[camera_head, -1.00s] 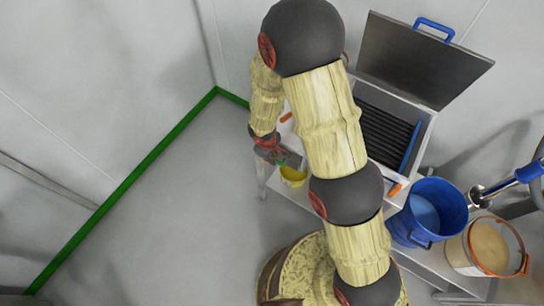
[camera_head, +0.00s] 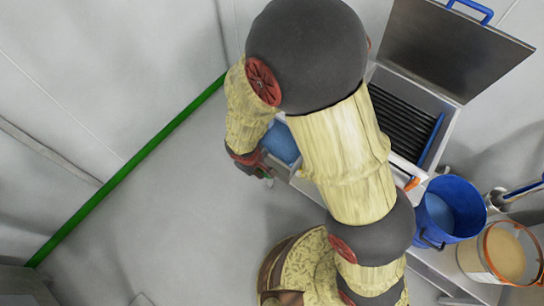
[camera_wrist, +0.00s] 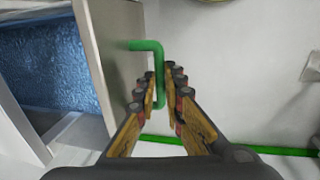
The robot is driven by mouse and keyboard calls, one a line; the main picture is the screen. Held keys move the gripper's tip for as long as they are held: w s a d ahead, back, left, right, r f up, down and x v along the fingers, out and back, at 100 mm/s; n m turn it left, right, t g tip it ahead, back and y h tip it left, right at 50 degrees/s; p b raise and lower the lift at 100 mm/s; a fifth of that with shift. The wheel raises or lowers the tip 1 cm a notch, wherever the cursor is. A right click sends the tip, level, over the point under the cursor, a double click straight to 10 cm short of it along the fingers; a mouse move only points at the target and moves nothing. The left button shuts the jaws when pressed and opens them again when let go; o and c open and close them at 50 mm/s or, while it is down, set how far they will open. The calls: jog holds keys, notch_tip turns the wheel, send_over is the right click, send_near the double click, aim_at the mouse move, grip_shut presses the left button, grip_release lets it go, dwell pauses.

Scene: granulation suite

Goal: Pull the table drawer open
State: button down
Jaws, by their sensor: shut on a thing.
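The table drawer (camera_head: 281,143) is out from the table in the head view, with a blue inside showing; my arm hides part of it. In the wrist view its grey front panel (camera_wrist: 112,50) stands at the left, with the textured blue inside (camera_wrist: 45,70) behind it. A green bent handle (camera_wrist: 150,45) sticks out from the panel. My gripper (camera_wrist: 163,82) has its two fingers on either side of the handle's bar and is shut on it. In the head view my gripper (camera_head: 262,170) is at the drawer's front, partly hidden by my arm.
The table carries an open-lidded box with dark bars (camera_head: 405,118), a blue bucket (camera_head: 455,205) and a pale bucket with an orange rim (camera_head: 505,255). The grey floor (camera_head: 170,220) left of the drawer is clear, up to a wall with a green strip (camera_head: 130,165).

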jog(key=s+a+b, duration=0.1)
jog(key=s+a, duration=0.5)
jog(key=s, duration=0.1)
jog(key=shift+s+b, duration=0.3)
jog(key=c, duration=1.9)
grip_release()
jog(key=r, duration=0.4)
jog(key=s+a+r, duration=0.1)
jog(key=r, duration=0.6)
jog(key=shift+s+a+r, duration=0.2)
jog(key=shift+s+r, duration=0.2)
